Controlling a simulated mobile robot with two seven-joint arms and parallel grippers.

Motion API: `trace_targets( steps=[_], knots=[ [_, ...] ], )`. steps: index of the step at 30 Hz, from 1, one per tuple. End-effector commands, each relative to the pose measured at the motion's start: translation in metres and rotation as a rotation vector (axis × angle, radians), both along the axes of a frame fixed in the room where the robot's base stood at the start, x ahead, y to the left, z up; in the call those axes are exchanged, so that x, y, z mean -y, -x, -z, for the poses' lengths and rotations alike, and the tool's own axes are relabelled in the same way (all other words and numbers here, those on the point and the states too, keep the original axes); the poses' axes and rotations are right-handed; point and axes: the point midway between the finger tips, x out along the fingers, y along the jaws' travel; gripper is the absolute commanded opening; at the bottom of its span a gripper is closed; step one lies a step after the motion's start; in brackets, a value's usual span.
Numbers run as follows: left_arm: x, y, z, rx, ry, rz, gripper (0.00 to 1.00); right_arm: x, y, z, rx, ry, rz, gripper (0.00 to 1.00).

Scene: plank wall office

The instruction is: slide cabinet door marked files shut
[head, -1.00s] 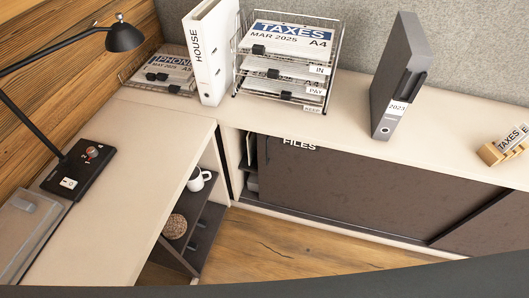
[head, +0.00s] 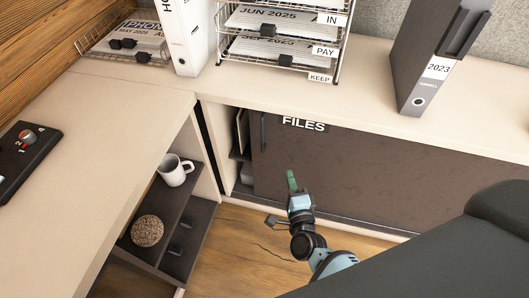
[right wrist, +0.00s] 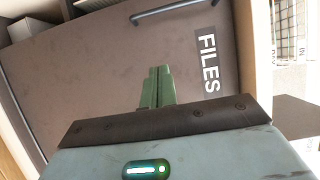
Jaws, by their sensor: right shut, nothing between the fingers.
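The dark brown sliding door marked FILES (head: 370,175) is in the cabinet under the long counter. Its left edge stands a little right of the cabinet's left side, leaving a narrow open gap (head: 242,150). A dark bar handle (head: 263,132) is near that edge, and it also shows in the right wrist view (right wrist: 165,14). The FILES label (head: 304,124) is right of the handle. My right gripper (head: 291,180) is shut and empty, its green fingers in front of the door below the handle. In the right wrist view the fingers (right wrist: 157,88) point toward the door. My left gripper is not in view.
An open shelf at left holds a white mug (head: 174,170) and a woven ball (head: 147,231). A wire tray rack (head: 283,45), a white binder (head: 186,40) and a grey 2023 binder (head: 425,65) stand on the counter (head: 370,105). Wooden floor lies below.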

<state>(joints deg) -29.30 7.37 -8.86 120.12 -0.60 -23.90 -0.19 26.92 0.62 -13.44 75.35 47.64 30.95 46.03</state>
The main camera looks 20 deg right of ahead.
Motion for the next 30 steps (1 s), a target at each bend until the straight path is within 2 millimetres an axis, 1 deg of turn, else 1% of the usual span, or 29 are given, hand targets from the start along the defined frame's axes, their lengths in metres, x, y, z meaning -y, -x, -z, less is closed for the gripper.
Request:
trace_targets(
  steps=[5, 8, 22, 24, 30],
  knots=[
    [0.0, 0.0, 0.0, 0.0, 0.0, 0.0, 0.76, 0.001, -0.007, -0.001, 0.001, 0.003, -0.002, 0.0],
    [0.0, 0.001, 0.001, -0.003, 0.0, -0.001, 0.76, 0.003, -0.019, -0.001, 0.0, 0.004, -0.002, 0.0],
    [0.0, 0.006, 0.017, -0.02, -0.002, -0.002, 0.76, 0.016, -0.101, 0.0, -0.002, 0.006, -0.003, 0.0],
    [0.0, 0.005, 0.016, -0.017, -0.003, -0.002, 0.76, 0.002, -0.104, 0.001, -0.003, 0.002, -0.004, 0.0],
    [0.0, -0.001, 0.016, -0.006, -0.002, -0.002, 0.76, -0.016, -0.112, 0.0, -0.003, 0.004, -0.003, 0.0]
  ],
)
